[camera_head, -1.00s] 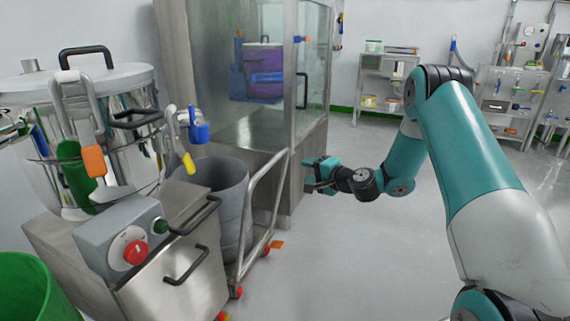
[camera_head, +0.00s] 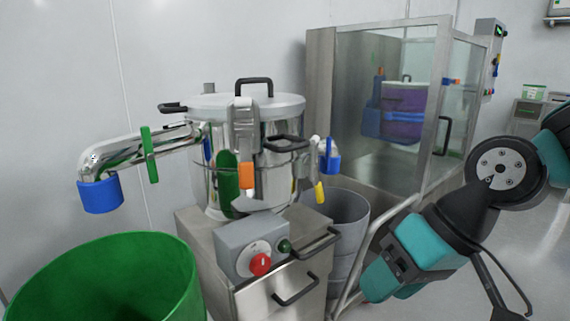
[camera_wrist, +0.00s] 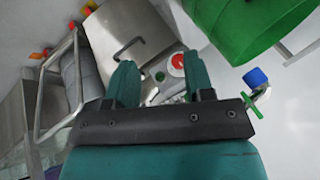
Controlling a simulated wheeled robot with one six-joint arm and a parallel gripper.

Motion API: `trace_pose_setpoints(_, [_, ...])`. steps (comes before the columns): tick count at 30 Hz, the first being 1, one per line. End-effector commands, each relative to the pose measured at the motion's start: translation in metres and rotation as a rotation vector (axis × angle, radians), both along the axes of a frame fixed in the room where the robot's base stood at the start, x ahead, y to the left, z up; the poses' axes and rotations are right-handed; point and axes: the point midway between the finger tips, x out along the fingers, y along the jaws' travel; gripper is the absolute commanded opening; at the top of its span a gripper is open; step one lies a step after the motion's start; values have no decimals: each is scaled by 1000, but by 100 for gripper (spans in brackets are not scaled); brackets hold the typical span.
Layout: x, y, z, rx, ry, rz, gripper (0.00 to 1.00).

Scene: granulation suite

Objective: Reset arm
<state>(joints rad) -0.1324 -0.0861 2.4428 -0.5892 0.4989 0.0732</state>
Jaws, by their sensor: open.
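My gripper (camera_wrist: 163,82) shows in the wrist view with its two teal fingers apart and nothing between them. In the head view my teal gripper (camera_head: 385,282) is at the lower right, in front of the grey bin and cart, clear of the steel machine. Its fingertips are hard to make out there. My arm comes in from the right edge and is bent.
A steel vessel machine (camera_head: 262,165) with a red knob (camera_head: 260,264) stands in the middle. A green bin (camera_head: 105,285) is at the lower left. A grey bin (camera_head: 345,222) stands beside a cart rail (camera_head: 378,235). A glass-fronted cabinet (camera_head: 318,110) stands behind. Floor is clear at right.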

Motion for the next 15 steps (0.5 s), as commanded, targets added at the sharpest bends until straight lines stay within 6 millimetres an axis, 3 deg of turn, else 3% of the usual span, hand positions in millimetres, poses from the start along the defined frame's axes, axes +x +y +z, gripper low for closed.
trace_pose_setpoints(1, [-21, 0, 3, -40, -1, 51, 48])
trace_pose_setpoints(7, [-91, -19, 3, -190, 24, 213, 48])
trace_pose_setpoints(9, [-86, -19, 30, -184, 29, 200, 48])
trace_pose_setpoints(15, [-85, -18, 78, -182, 30, 199, 48])
